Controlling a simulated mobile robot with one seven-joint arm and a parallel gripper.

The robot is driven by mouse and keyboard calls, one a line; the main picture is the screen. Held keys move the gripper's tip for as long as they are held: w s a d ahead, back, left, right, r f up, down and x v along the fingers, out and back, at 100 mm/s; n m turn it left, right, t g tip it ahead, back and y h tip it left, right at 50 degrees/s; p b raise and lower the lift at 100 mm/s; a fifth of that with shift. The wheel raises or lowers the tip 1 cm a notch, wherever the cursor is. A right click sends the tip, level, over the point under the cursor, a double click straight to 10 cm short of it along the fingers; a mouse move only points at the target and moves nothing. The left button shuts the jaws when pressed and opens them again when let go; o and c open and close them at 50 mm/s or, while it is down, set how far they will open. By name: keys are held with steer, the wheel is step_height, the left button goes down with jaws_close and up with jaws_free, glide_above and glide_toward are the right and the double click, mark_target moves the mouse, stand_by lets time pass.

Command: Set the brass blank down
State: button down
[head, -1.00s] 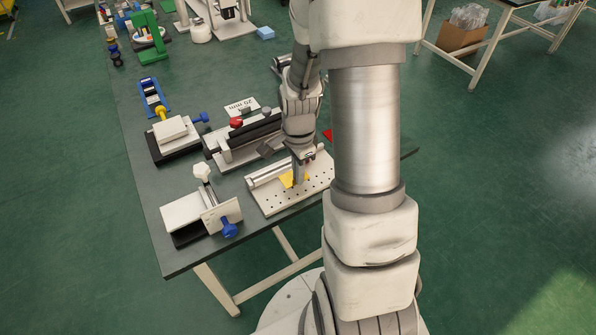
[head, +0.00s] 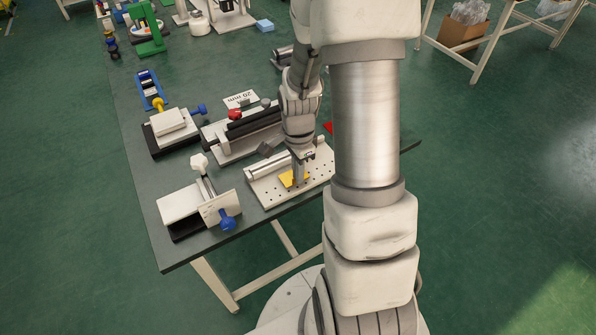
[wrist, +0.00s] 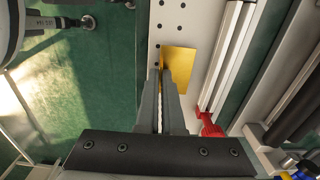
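The brass blank (head: 287,180) is a small yellow plate low over the white perforated board (head: 270,201) near the table's front edge. It looks about flat, and I cannot tell whether it touches the board. In the wrist view the blank (wrist: 184,58) shows beyond the fingertips, over the board's holes. My gripper (head: 299,181) points down at it. In the wrist view the fingers (wrist: 168,80) are close together with their tips at the blank's near left part, and they look shut on it. The fingers hide part of the blank.
A pale rail (head: 269,166) runs along the board's back side, with a red part (wrist: 211,126) at its near end in the wrist view. A clamp fixture with a blue knob (head: 227,220) stands left. A fixture with black bars (head: 250,127) stands behind.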

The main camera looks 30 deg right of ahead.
steer(key=shift+f+b, duration=0.4)
steer(key=shift+f, duration=0.15)
steer(key=c, duration=1)
jaws_free()
step_height(320, 180, up, 18)
steer(key=p, duration=0.3)
steer(key=shift+f+p, duration=0.25)
steer(key=shift+p, duration=0.05)
